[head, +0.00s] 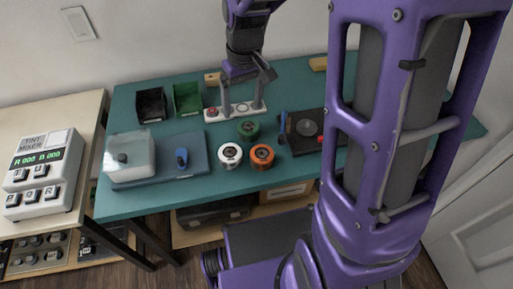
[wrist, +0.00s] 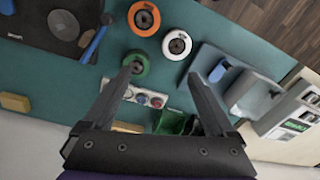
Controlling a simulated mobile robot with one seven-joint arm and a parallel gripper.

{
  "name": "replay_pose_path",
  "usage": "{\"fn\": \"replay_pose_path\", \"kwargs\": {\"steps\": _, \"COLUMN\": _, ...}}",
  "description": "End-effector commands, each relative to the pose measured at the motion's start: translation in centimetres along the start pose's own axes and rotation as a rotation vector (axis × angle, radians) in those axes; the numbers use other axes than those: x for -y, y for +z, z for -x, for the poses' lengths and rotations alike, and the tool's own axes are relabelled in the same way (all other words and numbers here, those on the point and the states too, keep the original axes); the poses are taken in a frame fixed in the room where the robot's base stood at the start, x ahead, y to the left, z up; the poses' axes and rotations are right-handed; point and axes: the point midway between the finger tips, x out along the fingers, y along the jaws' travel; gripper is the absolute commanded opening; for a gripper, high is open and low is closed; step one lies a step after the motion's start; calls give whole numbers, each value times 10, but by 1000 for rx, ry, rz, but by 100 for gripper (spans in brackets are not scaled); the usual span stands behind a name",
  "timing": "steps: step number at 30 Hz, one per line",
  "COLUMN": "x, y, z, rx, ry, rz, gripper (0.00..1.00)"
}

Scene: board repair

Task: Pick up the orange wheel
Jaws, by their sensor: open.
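The orange wheel (head: 262,154) lies flat on the teal table, near its front edge, with a dark hub in its middle. It also shows at the top of the wrist view (wrist: 145,18), beyond the fingertips. A white wheel (head: 230,155) lies close to its left and a green wheel (head: 248,130) behind it. My gripper (head: 243,104) is open and empty above the back part of the table. In the wrist view its fingers (wrist: 160,76) are spread wide, with the green wheel near the left fingertip.
A control strip with buttons (head: 236,113) sits behind the wheels. A dark board with a disc (head: 307,127) and blue-handled tool are to the right. A blue-grey fixture (head: 192,169) stands left, with black (head: 151,104) and green (head: 187,97) bins behind.

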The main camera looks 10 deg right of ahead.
Motion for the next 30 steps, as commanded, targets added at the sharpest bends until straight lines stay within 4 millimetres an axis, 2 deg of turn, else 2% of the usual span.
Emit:
{"fn": "replay_pose_path", "kwargs": {"steps": 1, "x": -12, "y": 10, "z": -2, "rx": 15, "ry": 8, "rz": -17, "gripper": 91}}
{"fn": "replay_pose_path", "kwargs": {"steps": 4, "x": -25, "y": 25, "z": -4, "rx": 37, "ry": 24, "rz": -31, "gripper": 91}}
{"fn": "replay_pose_path", "kwargs": {"steps": 8, "x": -34, "y": 35, "z": -6, "rx": 54, "ry": 35, "rz": -40, "gripper": 91}}
{"fn": "replay_pose_path", "kwargs": {"steps": 11, "x": -36, "y": 39, "z": -15, "rx": 61, "ry": 38, "rz": -41, "gripper": 91}}
{"fn": "replay_pose_path", "kwargs": {"steps": 24, "x": -39, "y": 45, "z": -106, "rx": 62, "ry": 36, "rz": -41, "gripper": 91}}
{"fn": "replay_pose_path", "kwargs": {"steps": 30, "x": -40, "y": 46, "z": -126, "rx": 60, "ry": 37, "rz": -42, "gripper": 91}}
